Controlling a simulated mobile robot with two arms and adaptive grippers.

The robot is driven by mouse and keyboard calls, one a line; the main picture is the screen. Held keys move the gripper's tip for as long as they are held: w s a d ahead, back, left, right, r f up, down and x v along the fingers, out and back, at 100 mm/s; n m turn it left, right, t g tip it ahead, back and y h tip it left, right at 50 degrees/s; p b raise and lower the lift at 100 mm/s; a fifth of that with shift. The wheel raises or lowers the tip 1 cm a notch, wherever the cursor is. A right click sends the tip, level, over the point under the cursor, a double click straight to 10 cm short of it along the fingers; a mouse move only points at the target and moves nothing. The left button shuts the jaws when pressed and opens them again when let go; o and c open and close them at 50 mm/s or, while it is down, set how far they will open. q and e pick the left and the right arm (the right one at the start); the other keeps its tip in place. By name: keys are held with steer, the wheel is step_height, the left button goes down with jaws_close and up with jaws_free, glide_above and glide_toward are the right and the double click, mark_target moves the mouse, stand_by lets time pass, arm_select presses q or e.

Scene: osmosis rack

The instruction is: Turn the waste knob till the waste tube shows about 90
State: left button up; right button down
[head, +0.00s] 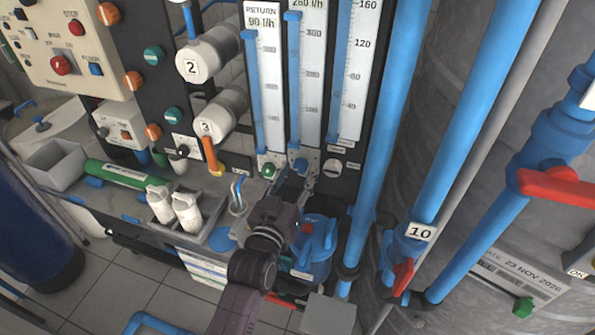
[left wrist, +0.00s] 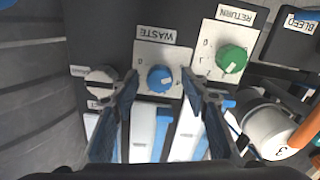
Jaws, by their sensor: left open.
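The blue waste knob (left wrist: 159,78) sits on a white plate marked WASTE, upside down in the left wrist view. My left gripper (left wrist: 160,88) is open, with one finger on each side of the knob; I cannot tell whether they touch it. In the head view my left gripper (head: 293,183) is at the foot of the flow tubes and partly hides the knob (head: 299,165). The middle tube (head: 312,75), above this knob, has a label cut by the top edge that seems to read 260 l/h. Its blue column stands high. My right gripper is out of view.
The green return knob (left wrist: 231,59) and a pale knob (left wrist: 101,79) flank the blue one closely. The return tube (head: 268,90) reads 90 l/h. Blue pipes (head: 385,130) stand to the right. A tray with white bottles (head: 187,211) lies at lower left.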

arm_select(q)
steer(key=c, duration=0.5)
jaws_close()
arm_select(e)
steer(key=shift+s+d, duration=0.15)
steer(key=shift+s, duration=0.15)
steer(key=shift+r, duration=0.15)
arm_select(q)
steer(key=shift+m+p, duration=0.5)
steer(key=shift+m, duration=0.1)
steer(key=shift+r+m+p, duration=0.1)
steer(key=shift+m+p, duration=0.55)
steer(key=shift+m, duration=0.55)
steer(key=shift+m+p, duration=0.45)
steer(key=shift+m, duration=0.75)
steer(key=shift+m+p, duration=0.3)
steer(key=shift+m, duration=0.9)
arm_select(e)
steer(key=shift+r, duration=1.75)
arm_select(q)
steer(key=shift+m, duration=0.3)
